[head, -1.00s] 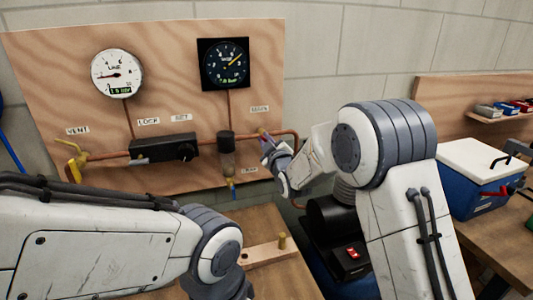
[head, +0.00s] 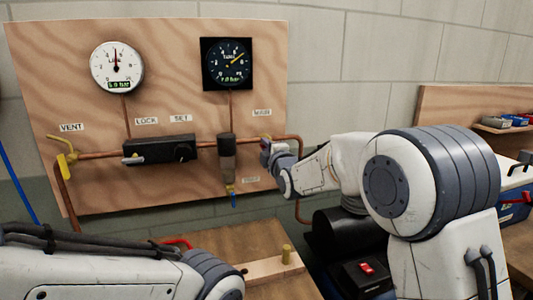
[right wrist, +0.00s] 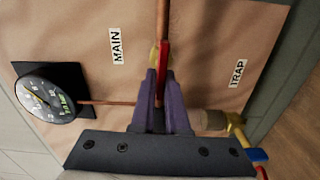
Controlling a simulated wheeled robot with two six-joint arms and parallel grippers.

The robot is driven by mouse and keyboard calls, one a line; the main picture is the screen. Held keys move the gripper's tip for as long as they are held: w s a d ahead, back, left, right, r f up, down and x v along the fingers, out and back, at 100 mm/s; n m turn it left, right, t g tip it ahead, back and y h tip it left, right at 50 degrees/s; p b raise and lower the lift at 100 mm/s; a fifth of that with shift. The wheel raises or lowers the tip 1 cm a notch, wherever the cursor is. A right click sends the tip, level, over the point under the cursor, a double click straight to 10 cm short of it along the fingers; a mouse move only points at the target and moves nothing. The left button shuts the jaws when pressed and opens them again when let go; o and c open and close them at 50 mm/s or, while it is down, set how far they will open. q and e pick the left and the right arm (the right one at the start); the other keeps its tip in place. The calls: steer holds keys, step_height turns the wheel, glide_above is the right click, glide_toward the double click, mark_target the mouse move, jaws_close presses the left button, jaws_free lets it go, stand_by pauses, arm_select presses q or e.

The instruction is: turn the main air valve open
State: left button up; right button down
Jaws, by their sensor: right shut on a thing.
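The main air valve sits on the copper pipe below the MAIN label (right wrist: 116,46). In the right wrist view its red lever (right wrist: 164,60) points along the pipe (right wrist: 163,18), with a bit of brass body (right wrist: 153,56) beside it. My right gripper (right wrist: 160,82) has its purple fingers shut on this lever. In the head view the right gripper (head: 268,152) is at the valve and hides most of it. The round white line gauge (head: 117,68) has its needle pointing up and seems to read 5.0 bar. My left gripper is out of view.
The black tank gauge (head: 226,63) reads about 7.0 bar. A yellow vent valve (head: 65,155), a black regulator box (head: 158,149) and a filter (head: 227,155) with a trap drain are on the board. A black machine with a red switch (head: 366,268) stands below my right arm.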

steer(key=shift+f+n, duration=0.1)
steer(key=shift+n, duration=0.3)
steer(key=c, duration=0.9)
jaws_free()
steer(key=b+v, duration=0.3)
steer(key=v, duration=0.7)
steer(key=shift+s, duration=0.25)
